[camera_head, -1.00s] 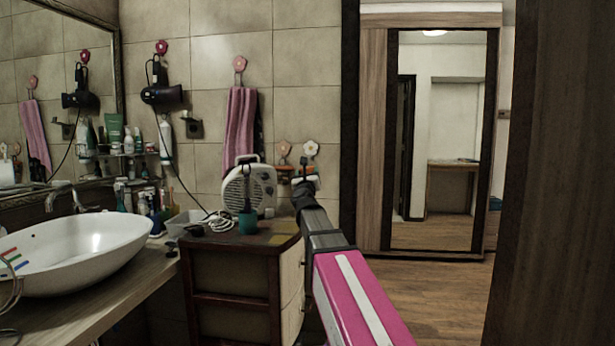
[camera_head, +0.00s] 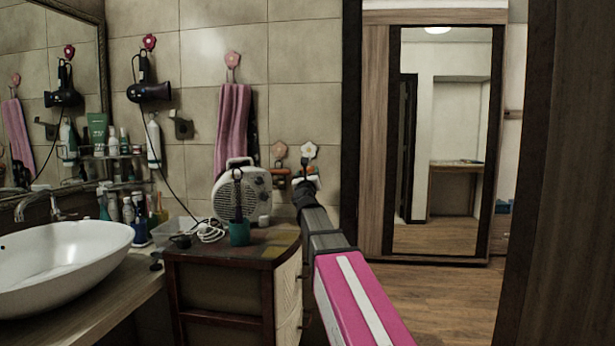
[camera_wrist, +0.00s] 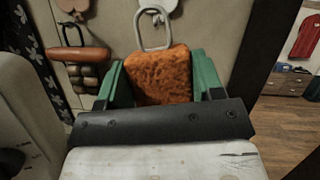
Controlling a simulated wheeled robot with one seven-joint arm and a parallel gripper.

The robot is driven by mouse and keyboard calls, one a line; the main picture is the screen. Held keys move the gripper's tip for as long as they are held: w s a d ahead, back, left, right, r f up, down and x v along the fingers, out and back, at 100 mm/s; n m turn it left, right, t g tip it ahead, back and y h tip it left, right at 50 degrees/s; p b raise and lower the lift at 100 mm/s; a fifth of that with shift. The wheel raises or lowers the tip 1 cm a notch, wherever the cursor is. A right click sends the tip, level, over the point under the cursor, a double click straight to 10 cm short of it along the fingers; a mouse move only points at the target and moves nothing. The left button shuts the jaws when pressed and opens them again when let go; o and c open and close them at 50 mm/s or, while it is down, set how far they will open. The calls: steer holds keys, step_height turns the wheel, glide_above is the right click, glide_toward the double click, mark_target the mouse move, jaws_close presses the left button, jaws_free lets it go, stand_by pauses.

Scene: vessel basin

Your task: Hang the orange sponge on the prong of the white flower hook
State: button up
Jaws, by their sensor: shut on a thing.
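The orange sponge (camera_wrist: 162,76) is held upright between the green fingers of my gripper (camera_wrist: 165,82) in the wrist view. A grey loop (camera_wrist: 140,30) stands up from the sponge's top. The white flower hook (camera_head: 309,150) is on the tiled wall in the head view, just above my gripper (camera_head: 306,184). In the wrist view the hook's lower part (camera_wrist: 158,6) shows at the top edge, and the loop's top overlaps its prong. I cannot tell whether the loop is around the prong or only in front of it. The sponge is not clear in the head view.
A pale orange flower hook (camera_head: 279,150) is left of the white one, with a brown handled item (camera_wrist: 78,54) below it. A white fan heater (camera_head: 236,192) and teal cup (camera_head: 239,233) stand on the cabinet (camera_head: 225,273). A pink towel (camera_head: 234,125) hangs further left.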

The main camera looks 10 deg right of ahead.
steer(key=w+d+f, duration=0.1)
steer(key=w+d, duration=0.1)
steer(key=w, duration=0.4)
steer(key=shift+w+f, duration=0.3)
steer(key=shift+w, duration=0.1)
stand_by(0.6)
steer(key=shift+d, duration=0.1)
stand_by(0.5)
steer(key=o, duration=1)
steer(key=shift+o, duration=0.2)
